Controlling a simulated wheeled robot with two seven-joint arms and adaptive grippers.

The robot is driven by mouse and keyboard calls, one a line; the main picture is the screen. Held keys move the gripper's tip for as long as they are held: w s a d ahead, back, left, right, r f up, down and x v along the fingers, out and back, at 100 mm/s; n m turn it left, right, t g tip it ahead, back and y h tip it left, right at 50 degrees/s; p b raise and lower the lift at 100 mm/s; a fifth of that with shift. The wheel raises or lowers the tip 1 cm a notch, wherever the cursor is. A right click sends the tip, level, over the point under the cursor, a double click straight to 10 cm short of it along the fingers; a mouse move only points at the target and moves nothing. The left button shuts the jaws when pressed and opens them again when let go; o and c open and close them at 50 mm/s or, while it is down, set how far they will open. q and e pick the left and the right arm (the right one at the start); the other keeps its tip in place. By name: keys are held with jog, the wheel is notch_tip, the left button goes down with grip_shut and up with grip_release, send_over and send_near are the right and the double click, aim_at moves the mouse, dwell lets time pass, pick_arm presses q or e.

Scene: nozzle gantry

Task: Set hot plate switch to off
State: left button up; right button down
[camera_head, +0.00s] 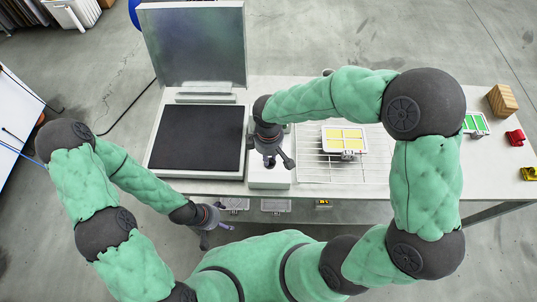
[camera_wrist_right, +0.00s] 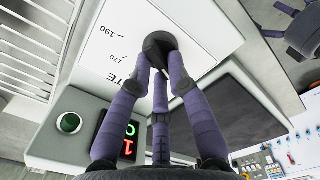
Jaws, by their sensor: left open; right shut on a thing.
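The hot plate (camera_head: 197,137) is a flat black square on a white base, with its grey lid raised behind it. A white control panel (camera_head: 268,184) stands at its right side. In the right wrist view the switch is a round black knob (camera_wrist_right: 160,41) on a white dial face with marks such as 170 and 190. My right gripper (camera_head: 272,160) is over the panel, and in the wrist view its purple fingers (camera_wrist_right: 158,75) are shut on the knob. My left gripper (camera_head: 208,232) is open and empty in front of the table's edge.
A round green button (camera_wrist_right: 69,123) and a display with red and green digits (camera_wrist_right: 117,135) sit on the panel. A wire rack (camera_head: 315,165) with a yellow-celled tray (camera_head: 345,139) lies to the right. A wooden block (camera_head: 502,101) stands at the far right.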

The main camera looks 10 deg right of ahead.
jog(key=c, duration=1.2)
grip_release()
notch_tip(320, 180, up, 12)
jog(key=shift+s, duration=0.1)
